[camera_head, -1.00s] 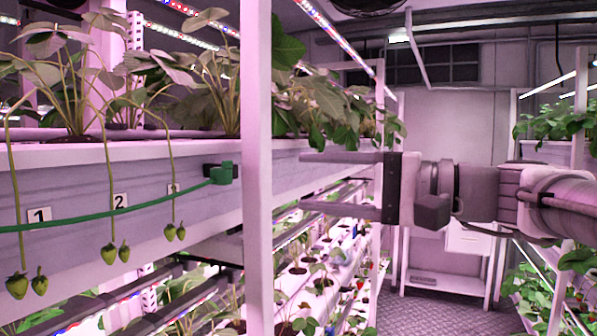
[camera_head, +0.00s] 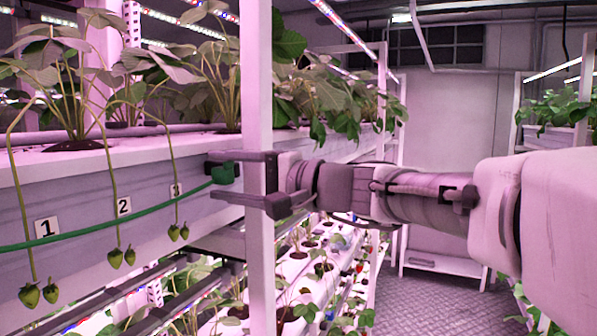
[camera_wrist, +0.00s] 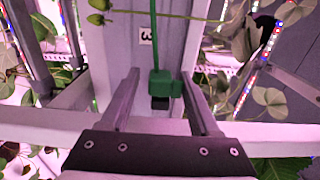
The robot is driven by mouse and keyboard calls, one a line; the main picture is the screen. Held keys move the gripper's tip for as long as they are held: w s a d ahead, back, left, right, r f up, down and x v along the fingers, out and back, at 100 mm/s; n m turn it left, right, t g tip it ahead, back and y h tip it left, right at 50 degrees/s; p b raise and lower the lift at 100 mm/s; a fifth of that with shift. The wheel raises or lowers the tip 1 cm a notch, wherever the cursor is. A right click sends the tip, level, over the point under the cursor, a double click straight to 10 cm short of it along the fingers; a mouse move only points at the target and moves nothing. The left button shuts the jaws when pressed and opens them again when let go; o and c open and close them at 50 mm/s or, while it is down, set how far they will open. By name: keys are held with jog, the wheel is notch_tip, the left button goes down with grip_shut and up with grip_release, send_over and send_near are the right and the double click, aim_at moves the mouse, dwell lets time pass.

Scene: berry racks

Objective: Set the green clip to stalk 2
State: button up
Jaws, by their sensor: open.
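The green clip (camera_head: 222,173) sits on the front face of the white planter gutter, at the right end of a green line. Stalk 2 (camera_head: 112,180) hangs by the "2" label (camera_head: 124,206), left of the clip, with small green berries at its end. My gripper (camera_head: 208,176) is open, reaching across the rack post from the right, one finger above the clip and one below. In the wrist view the clip (camera_wrist: 165,84) lies between the two fingers, nearer the right one; I see no firm grip. A dark block shows at the clip's base.
A white upright post (camera_head: 260,90) stands just behind my fingers. Stalk 1 (camera_head: 22,220) and stalk 3 (camera_head: 170,160) hang either side of stalk 2. The green line (camera_head: 90,230) runs across the gutter front. Leafy plants fill the top; an aisle is at right.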

grip_shut()
dwell(1.4)
